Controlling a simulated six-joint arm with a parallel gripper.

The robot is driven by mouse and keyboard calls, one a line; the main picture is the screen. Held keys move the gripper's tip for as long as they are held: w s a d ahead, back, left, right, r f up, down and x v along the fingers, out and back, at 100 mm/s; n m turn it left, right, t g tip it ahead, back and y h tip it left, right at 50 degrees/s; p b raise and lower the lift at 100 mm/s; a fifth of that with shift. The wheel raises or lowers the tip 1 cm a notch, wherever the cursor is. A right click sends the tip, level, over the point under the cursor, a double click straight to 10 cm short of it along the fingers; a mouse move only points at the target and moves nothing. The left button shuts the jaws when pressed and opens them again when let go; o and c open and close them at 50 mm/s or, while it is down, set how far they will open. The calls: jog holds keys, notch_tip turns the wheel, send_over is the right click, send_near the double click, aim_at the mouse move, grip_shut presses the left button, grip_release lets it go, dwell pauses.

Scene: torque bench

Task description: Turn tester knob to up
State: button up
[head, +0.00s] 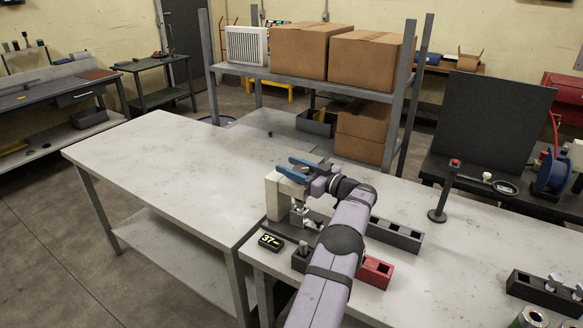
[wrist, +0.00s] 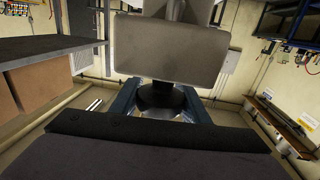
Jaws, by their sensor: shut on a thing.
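The tester (head: 272,195) is a pale, upright frame on the bench, with metal clamp parts at its lower front. My gripper (head: 296,168) is at the tester's top, its blue fingers reaching in from the right. In the wrist view a dark round knob (wrist: 160,98) sits against the tester's pale grey block (wrist: 170,50), with a blue finger on each side. My gripper is shut on this knob. The knob's pointer or marking is not visible, so its setting cannot be told. In the head view the knob is hidden by my gripper.
A dark socketed block (head: 398,236) and a red block (head: 375,272) lie right of my arm. A black post (head: 440,200) stands further right. The left bench top (head: 150,160) is clear.

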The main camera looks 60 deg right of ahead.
aim_at(308, 173)
jog(key=o, duration=1)
jog(key=shift+r, duration=0.15)
jog(key=shift+o, duration=0.2)
jog(key=shift+s, duration=0.5)
jog(key=shift+s+a+b, duration=0.25)
jog(key=shift+s+b, duration=0.45)
jog(key=shift+s, duration=0.85)
jog(key=shift+s+a+b, duration=0.2)
jog(key=shift+s+b, duration=0.45)
jog(key=shift+s, duration=0.9)
